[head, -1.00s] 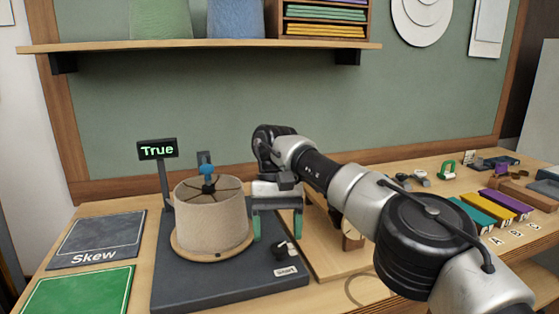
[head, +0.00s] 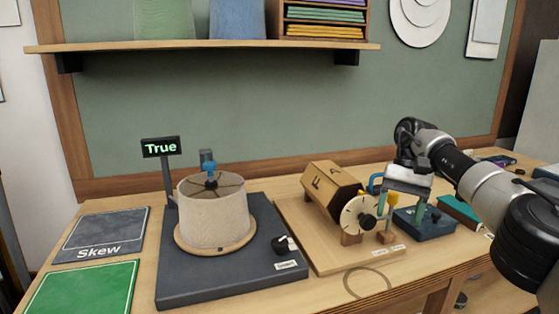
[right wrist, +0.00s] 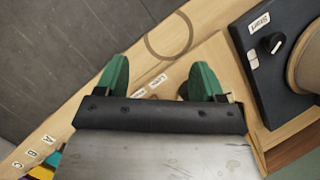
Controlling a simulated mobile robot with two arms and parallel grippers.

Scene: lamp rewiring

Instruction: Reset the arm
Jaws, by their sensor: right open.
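My right gripper (head: 404,208) is open and empty, above the bench to the right of the wooden hexagonal drum with a dial. In the right wrist view its two green fingers (right wrist: 158,80) stand wide apart with only bench and board below. A beige lampshade (head: 214,213) sits upright on a round wooden base on the dark tester (head: 262,284), apart from the gripper. A small sign (head: 161,147) behind it reads "True". My left gripper is not in view.
The drum with its dial (head: 360,217) stands on a wooden board (head: 330,265). A blue tray (head: 425,225) lies under the right gripper. A dark "Skew" mat (head: 100,232) and a green mat (head: 82,290) lie at left. A shelf (head: 200,46) spans the wall above.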

